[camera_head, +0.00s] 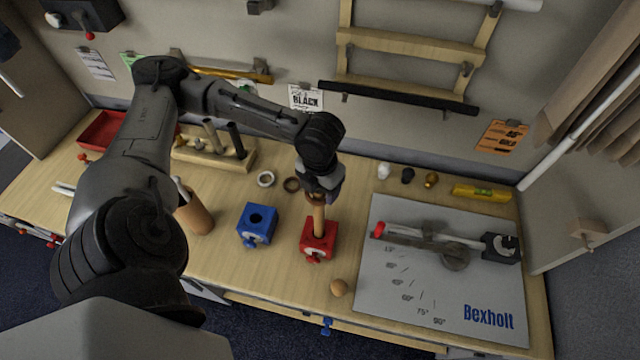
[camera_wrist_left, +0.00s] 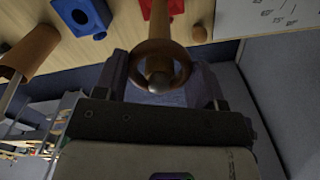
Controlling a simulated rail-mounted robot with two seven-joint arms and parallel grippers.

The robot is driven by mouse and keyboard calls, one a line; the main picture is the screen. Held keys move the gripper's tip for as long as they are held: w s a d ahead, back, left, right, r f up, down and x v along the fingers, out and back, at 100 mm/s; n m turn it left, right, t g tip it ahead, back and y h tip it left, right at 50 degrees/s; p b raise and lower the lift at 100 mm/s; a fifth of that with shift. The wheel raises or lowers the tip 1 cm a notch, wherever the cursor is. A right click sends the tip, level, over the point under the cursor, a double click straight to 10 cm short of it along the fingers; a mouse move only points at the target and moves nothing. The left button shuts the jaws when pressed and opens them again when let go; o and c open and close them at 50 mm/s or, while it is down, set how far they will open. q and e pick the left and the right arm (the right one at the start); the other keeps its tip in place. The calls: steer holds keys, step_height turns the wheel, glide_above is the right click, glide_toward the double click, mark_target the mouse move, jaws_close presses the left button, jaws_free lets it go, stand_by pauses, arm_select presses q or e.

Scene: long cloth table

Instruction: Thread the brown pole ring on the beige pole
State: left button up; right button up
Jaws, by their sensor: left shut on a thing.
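The beige pole (camera_head: 319,218) stands upright in a red block (camera_head: 318,240) on the table; it also shows in the wrist view (camera_wrist_left: 159,20), ending in a rounded tip. My left gripper (camera_head: 318,190) is above the pole, shut on the brown pole ring (camera_wrist_left: 139,62). In the head view the ring (camera_head: 316,198) is at the pole's top, partly hidden by the fingers. In the wrist view the pole's tip shows inside the ring's opening; how far the ring is down the pole I cannot tell. My right gripper is not in view.
A blue block (camera_head: 257,225) with a hole stands left of the red block. A brown cup (camera_head: 195,214) is at left, a wooden ball (camera_head: 339,288) in front, a printed mat (camera_head: 400,290) at right.

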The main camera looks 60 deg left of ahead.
arm_select(q)
steer(key=o, duration=1)
step_height(320, 180, up, 14)
steer(key=shift+f, duration=0.1)
stand_by(0.5)
stand_by(0.7)
